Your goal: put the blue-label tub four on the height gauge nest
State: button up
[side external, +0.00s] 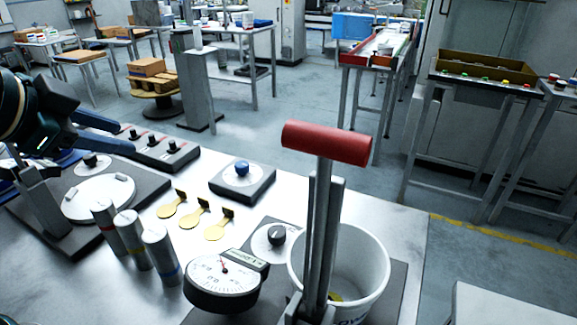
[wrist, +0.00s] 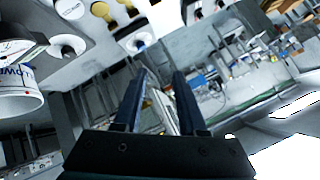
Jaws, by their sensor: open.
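My gripper (side external: 100,131) is at the left of the side view, above the table's left part. Its two dark fingers are apart, with nothing between them; they also show in the wrist view (wrist: 158,102). Three grey cylinders stand on the table; the nearest has a blue band (side external: 163,256), and the others have red (side external: 105,225) and yellowish (side external: 132,240) bands. I cannot tell whether any is tub four. A round dial gauge (side external: 222,284) stands to their right. A white disc (side external: 92,203) lies on a dark plate beside a grey post. I cannot tell which part is the height gauge nest.
A white bucket (side external: 368,262), with something yellow inside, stands behind a red-handled lever (side external: 325,143). Bare metal tabletop (side external: 398,222) shows at the right.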

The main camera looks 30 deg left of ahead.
jog(key=s+d+f+n+g+h, duration=0.2)
jog(key=s+d+f+n+g, duration=0.1)
jog(key=s, duration=0.7)
notch_tip(320, 180, down, 4)
jog(key=n+g, duration=0.1)
jog(key=n, duration=0.1)
jog(key=shift+s+d+r+n, duration=0.2)
jog(key=shift+s+n, duration=0.05)
jog(key=shift+n, duration=0.05)
